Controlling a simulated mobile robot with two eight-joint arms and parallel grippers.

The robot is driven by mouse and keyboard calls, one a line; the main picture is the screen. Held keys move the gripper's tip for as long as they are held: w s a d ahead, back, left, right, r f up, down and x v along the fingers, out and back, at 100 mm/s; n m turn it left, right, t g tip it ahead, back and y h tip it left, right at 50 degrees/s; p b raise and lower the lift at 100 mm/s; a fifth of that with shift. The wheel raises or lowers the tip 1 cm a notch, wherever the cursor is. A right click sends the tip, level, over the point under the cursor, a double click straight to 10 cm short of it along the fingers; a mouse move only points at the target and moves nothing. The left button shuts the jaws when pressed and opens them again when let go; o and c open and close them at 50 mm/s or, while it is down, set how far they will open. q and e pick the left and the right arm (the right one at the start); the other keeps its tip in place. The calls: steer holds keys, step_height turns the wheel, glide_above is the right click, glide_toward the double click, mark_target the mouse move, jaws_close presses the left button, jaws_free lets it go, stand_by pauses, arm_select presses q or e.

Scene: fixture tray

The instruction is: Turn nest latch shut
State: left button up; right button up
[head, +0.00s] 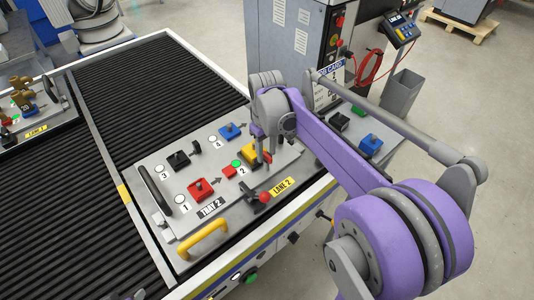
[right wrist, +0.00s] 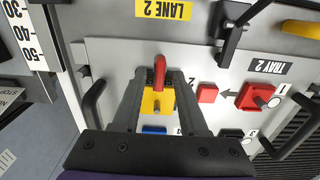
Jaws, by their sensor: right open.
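A grey fixture tray (head: 160,218) labelled TRAY 2 holds numbered nests. The yellow block (head: 248,153) sits at nest 2 beside a green dot. A red latch handle (right wrist: 160,66) stands at the yellow block's (right wrist: 148,104) edge; in the head view the latch (head: 268,158) is partly hidden by my gripper. My right gripper (head: 265,160) is low over nest 2. In the right wrist view its fingers (right wrist: 160,74) are open, one on each side of the red handle; whether either touches it I cannot tell.
A red block (head: 200,189), black block (head: 178,160) and blue block (head: 229,131) occupy other nests. A red-knobbed clamp (head: 263,197) and yellow handle (head: 203,240) are at the front edge. More blocks (head: 370,144) lie on a panel at right.

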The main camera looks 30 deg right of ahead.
mark_target(266, 155)
steer(key=shift+r+p, duration=1.1)
steer(key=shift+r, duration=1.2)
arm_select(q)
steer(key=r, duration=0.1)
steer(key=w+r, duration=0.1)
steer(key=r, duration=0.1)
steer(key=shift+w+r, duration=0.15)
steer(key=shift+w, duration=0.1)
arm_select(e)
steer(key=shift+w, duration=0.1)
arm_select(q)
steer(key=shift+s, duration=0.1)
arm_select(e)
steer(key=shift+f, duration=0.1)
